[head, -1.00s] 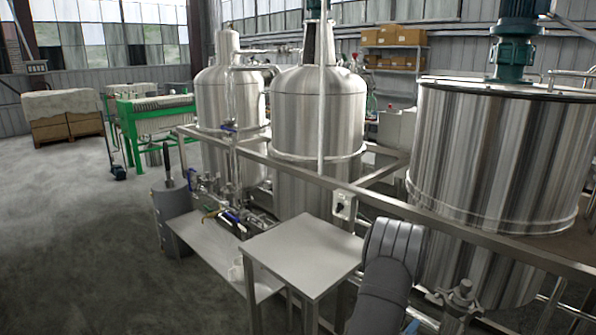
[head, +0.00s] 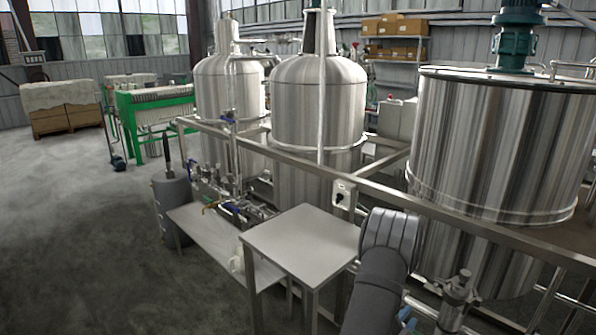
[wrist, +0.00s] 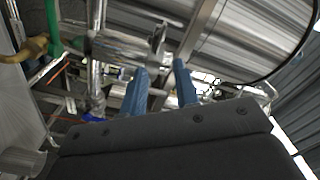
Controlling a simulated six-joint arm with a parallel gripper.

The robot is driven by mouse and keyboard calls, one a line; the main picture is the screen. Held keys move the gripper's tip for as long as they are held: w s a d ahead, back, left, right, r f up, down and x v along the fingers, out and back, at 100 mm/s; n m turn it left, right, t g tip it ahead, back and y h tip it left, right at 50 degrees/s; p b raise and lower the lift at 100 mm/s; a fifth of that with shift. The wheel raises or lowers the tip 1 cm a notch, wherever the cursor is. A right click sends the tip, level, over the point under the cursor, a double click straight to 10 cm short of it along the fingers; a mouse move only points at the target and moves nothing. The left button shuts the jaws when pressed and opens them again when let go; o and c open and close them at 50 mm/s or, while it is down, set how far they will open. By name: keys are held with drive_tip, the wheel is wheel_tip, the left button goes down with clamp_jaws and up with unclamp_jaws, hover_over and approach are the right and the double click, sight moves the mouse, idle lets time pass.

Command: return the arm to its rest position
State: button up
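My gripper (wrist: 160,80) shows in the wrist view as two blue fingers with a gap between them. It is open, and I see nothing held in the gap. Metal pipes and fittings lie behind the fingers. In the head view, a dark grey link of my arm (head: 385,265) rises from the bottom edge, right of the small grey table. The gripper itself cannot be made out clearly there.
A steel rail (head: 430,210) crosses in front of the steel tanks, including the large right tank (head: 500,150). The small table (head: 300,245) has a bare top beside my arm. A lower bench (head: 205,225) stands left of it. Open floor (head: 70,220) lies at the left.

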drive_tip(key=shift+w+d+n, duration=0.4)
drive_tip(key=shift+w+n, duration=0.25)
drive_tip(key=shift+n, duration=0.65)
drive_tip(key=shift+w+d+n, duration=0.45)
drive_tip(key=shift+w+n, duration=0.15)
drive_tip(key=shift+n, duration=0.7)
drive_tip(key=shift+w+d+n, duration=0.4)
drive_tip(key=shift+w+n, duration=0.25)
drive_tip(key=shift+n, duration=0.65)
drive_tip(key=shift+o, duration=0.4)
